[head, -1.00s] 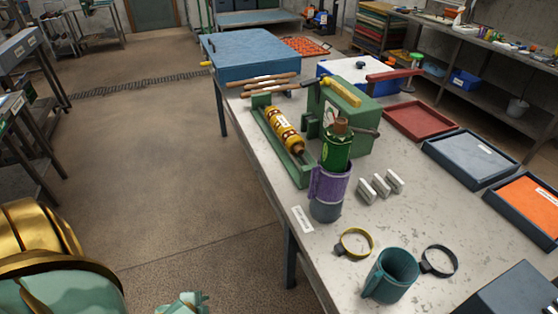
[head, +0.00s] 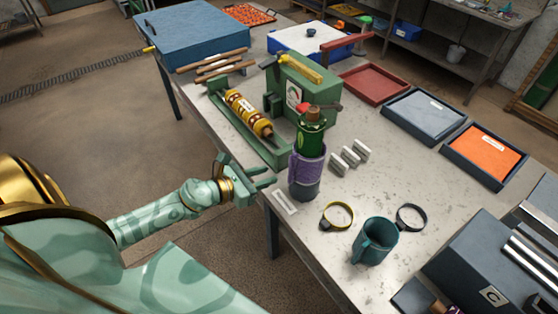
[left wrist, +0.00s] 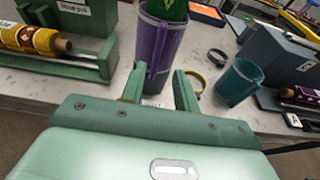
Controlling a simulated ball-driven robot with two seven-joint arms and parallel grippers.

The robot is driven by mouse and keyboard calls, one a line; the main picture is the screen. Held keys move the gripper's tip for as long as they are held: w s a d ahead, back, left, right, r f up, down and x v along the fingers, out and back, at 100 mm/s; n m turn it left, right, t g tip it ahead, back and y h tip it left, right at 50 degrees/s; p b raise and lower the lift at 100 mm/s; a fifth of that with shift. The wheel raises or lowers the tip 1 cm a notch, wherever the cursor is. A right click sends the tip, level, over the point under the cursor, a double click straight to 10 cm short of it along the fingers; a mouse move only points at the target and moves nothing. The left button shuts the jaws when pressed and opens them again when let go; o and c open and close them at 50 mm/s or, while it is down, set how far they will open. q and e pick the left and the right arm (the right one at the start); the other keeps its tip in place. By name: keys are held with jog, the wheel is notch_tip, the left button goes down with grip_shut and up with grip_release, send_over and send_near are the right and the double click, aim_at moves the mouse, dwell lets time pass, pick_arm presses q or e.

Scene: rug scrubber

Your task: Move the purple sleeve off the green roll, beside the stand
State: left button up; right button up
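The green roll (head: 313,130) stands upright on the bench with a brown top end. A grey-blue base (head: 304,190), which looks like the stand, shows below the sleeve. My left gripper (head: 273,175) is open and empty, just left of the sleeve at the bench's edge, fingers pointing at it. In the left wrist view, the sleeve (left wrist: 160,40) rises beyond the two parted fingers (left wrist: 158,76), apart from them. My right gripper is out of view.
A green machine (head: 300,90) and a yellow roll in a green cradle (head: 250,112) stand behind. Several pale blocks (head: 348,157) lie right of the sleeve. A yellow ring (head: 337,216), a dark ring (head: 411,217) and a teal mug (head: 375,242) stand in front.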

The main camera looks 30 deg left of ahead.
aim_at(289, 167)
pick_arm(q)
jog(key=x, duration=0.7)
jog(key=shift+a, duration=0.15)
jog(key=shift+w+f, duration=0.3)
jog(key=shift+w, duration=0.35)
jog(key=shift+d, duration=0.25)
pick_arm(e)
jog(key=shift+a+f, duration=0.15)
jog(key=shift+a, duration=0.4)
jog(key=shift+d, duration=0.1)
pick_arm(q)
grip_shut()
jog(key=shift+b, duration=0.3)
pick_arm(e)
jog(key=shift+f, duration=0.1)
